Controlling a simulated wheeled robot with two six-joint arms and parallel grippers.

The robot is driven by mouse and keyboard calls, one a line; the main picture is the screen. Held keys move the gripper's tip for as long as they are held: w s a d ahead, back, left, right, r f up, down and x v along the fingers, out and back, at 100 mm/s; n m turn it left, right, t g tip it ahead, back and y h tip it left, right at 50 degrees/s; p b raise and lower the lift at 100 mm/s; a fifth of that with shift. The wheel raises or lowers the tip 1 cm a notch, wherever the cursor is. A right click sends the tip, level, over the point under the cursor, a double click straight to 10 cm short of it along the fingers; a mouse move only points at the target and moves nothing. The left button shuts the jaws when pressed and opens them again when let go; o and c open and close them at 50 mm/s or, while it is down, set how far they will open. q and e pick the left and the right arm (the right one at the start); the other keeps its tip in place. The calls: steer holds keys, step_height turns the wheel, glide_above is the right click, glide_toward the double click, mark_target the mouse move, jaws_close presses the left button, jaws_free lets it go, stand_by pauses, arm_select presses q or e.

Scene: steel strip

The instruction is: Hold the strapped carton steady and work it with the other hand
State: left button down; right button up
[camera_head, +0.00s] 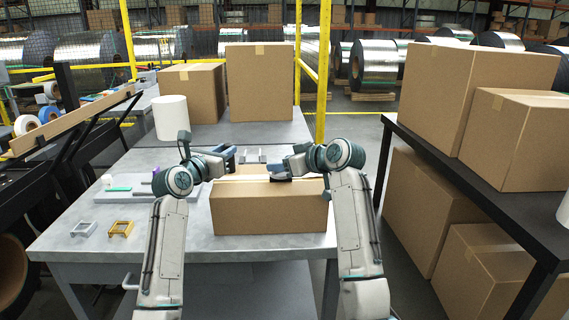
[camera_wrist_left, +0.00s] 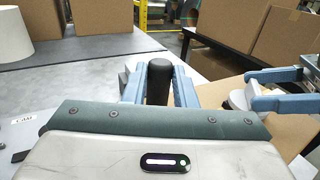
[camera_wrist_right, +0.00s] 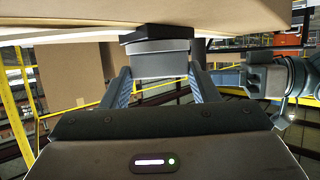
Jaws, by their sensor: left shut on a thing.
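The brown carton (camera_head: 268,212) lies on the grey table in front of me, with a pale strip along its top. My left gripper (camera_head: 232,155) is above its back left side. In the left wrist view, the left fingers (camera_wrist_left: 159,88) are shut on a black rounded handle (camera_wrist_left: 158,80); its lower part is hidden. My right gripper (camera_head: 280,172) is at the carton's top. In the right wrist view its fingers (camera_wrist_right: 160,75) stand apart on either side of a grey block with a black plate (camera_wrist_right: 160,58), against the carton (camera_wrist_right: 220,17). Contact with the block is unclear.
A white cylinder (camera_head: 171,117) and large cartons (camera_head: 259,85) stand on the table behind. Yellow (camera_head: 121,228) and grey (camera_head: 84,229) brackets lie at the left. A black shelf with cartons (camera_head: 478,85) is close on the right.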

steer(key=shift+n+g, duration=0.3)
steer(key=n+g+y, duration=0.2)
steer(key=n+g, duration=0.1)
steer(key=shift+w+d+n+g+y, duration=0.2)
steer(key=shift+w+n+g+y, duration=0.1)
steer(key=shift+y, duration=0.1)
steer(key=n+g, duration=0.2)
steer(key=g, duration=0.1)
steer(key=n+g+y, duration=0.1)
steer(key=n, duration=0.1)
steer(key=shift+w+f, duration=0.1)
steer(key=shift+w, duration=0.15)
arm_select(q)
steer(key=shift+d, duration=0.1)
arm_select(e)
steer(key=shift+n+g, duration=0.3)
steer(key=shift+g, duration=0.4)
steer(key=shift+n, duration=0.3)
steer(key=o, duration=1)
steer(key=shift+d, duration=0.1)
steer(key=v, duration=1.1)
steer(key=shift+w+d, duration=0.15)
steer(key=shift+d, duration=0.3)
